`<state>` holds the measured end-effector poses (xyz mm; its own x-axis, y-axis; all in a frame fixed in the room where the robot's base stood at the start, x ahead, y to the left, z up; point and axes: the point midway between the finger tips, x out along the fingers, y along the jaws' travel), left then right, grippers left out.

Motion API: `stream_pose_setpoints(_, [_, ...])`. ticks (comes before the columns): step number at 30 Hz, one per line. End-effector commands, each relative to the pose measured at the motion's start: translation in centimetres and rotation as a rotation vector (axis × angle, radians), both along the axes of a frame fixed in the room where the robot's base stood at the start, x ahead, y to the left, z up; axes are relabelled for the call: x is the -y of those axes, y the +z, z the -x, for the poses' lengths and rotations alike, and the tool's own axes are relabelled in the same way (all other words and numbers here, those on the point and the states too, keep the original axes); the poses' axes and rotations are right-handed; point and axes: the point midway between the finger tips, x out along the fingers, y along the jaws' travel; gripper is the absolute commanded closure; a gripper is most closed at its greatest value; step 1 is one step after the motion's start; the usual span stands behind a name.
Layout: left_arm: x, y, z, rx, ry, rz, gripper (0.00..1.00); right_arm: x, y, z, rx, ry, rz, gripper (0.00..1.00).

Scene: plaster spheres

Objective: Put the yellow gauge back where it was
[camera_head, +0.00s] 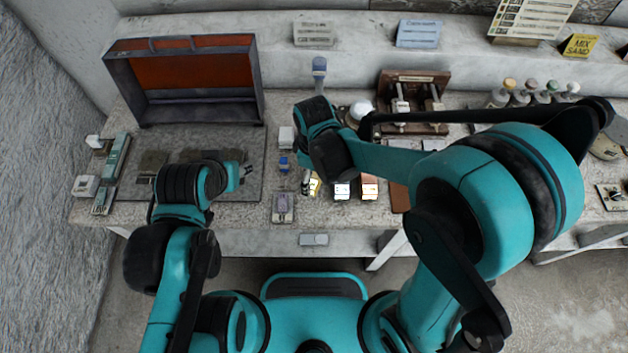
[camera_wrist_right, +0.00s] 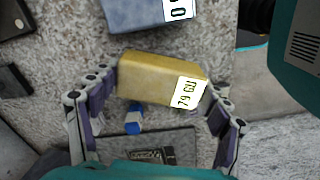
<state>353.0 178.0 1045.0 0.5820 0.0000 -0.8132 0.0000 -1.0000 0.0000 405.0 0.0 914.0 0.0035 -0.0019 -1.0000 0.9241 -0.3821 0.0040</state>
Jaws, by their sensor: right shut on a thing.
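The yellow gauge (camera_wrist_right: 150,75) is a block with a white label at one end, seen in the right wrist view. My right gripper (camera_wrist_right: 162,88) has a finger at each end of it and is shut on it. In the head view the gauge (camera_head: 315,187) shows only in part below my right wrist, and the right gripper (camera_head: 308,184) is small there. A blue-grey labelled block (camera_head: 342,191) and an orange-brown block (camera_head: 369,188) stand to its right. My left gripper (camera_head: 246,171) is over the dark mat, and its fingers are too small to read.
A small blue and white piece (camera_wrist_right: 133,121) lies near the gauge. A device with a dark plate (camera_head: 283,208) stands near the bench front. An open red-lined case (camera_head: 185,115) is at back left. A wooden rack (camera_head: 412,82) and several bottles (camera_head: 520,97) are at the back right.

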Motion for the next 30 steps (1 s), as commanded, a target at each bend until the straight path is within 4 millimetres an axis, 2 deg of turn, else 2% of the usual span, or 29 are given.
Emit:
stream_pose_setpoints(1, [0.0,-0.7,0.0,0.0,0.0,0.0,0.6,0.0,-1.2,0.0,0.0,0.0,0.0,0.46])
stream_pose_setpoints(5, [0.0,-1.5,0.0,0.0,0.0,0.0,0.6,0.0,-2.9,0.0,0.0,-0.001,0.0,0.46])
stream_pose_setpoints(17, [0.0,-1.8,0.0,0.0,0.0,0.0,0.6,0.0,-3.4,0.0,0.0,-0.001,0.0,0.46])
stream_pose_setpoints(18, [0.0,-1.7,0.0,0.0,0.0,0.0,0.6,0.0,-3.2,0.0,0.0,-0.001,0.0,0.12])
stream_pose_setpoints(19, [0.0,-1.6,0.0,0.0,0.0,0.0,0.6,0.0,-3.2,0.0,0.0,-0.001,0.0,0.04])
stream_pose_setpoints(20, [0.0,-1.6,0.0,0.0,0.0,0.0,0.6,0.0,-3.2,0.0,0.0,-0.001,0.0,0.02])
stream_pose_setpoints(30, [0.0,-1.5,0.0,0.0,0.0,0.0,0.6,0.0,-3.1,0.0,0.0,-0.001,0.0,0.02])
